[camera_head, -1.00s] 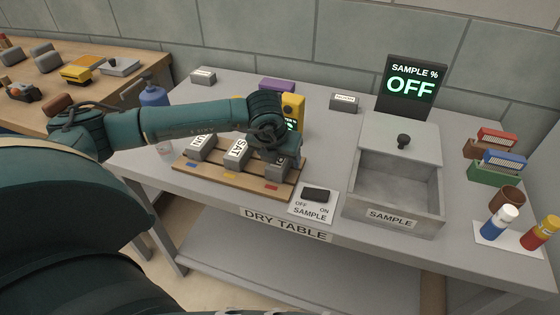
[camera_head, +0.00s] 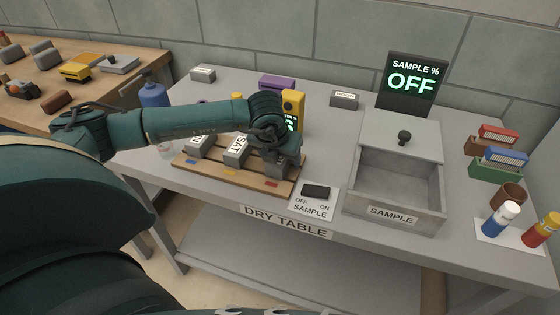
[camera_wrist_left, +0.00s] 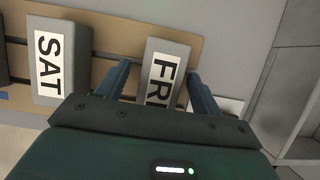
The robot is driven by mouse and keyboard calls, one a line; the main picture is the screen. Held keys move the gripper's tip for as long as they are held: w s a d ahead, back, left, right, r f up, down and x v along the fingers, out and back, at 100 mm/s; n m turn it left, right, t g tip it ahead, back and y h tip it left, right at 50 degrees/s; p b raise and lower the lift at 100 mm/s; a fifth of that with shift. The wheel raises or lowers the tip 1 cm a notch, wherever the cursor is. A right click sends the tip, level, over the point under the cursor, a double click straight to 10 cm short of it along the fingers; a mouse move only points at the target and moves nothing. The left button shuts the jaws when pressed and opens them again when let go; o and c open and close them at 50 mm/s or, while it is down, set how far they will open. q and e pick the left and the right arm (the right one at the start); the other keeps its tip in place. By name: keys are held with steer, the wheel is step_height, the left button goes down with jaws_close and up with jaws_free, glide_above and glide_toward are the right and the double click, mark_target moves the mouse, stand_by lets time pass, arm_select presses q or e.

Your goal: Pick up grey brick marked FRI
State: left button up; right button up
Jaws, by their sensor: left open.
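The grey brick marked FRI (camera_wrist_left: 165,72) stands on a wooden pallet (camera_head: 225,176) at its right end. My left gripper (camera_wrist_left: 158,70) is open, with one finger on each side of this brick in the left wrist view. I cannot tell whether the fingers touch it. In the head view the left gripper (camera_head: 280,152) covers most of the FRI brick (camera_head: 272,168), and its label is hidden. The grey brick marked SAT (camera_head: 236,152) stands beside it on the pallet; it also shows in the left wrist view (camera_wrist_left: 50,62). My right gripper is out of view.
A switch marked OFF/ON SAMPLE (camera_head: 316,192) lies just right of the pallet. Beyond it is a grey open SAMPLE box (camera_head: 392,213). A yellow device (camera_head: 293,106) stands behind the gripper. A display (camera_head: 411,82) reads OFF. A blue bottle (camera_head: 153,95) stands left.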

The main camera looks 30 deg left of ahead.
arm_select(q)
steer(key=shift+c, duration=0.6)
steer(key=c, duration=1.1)
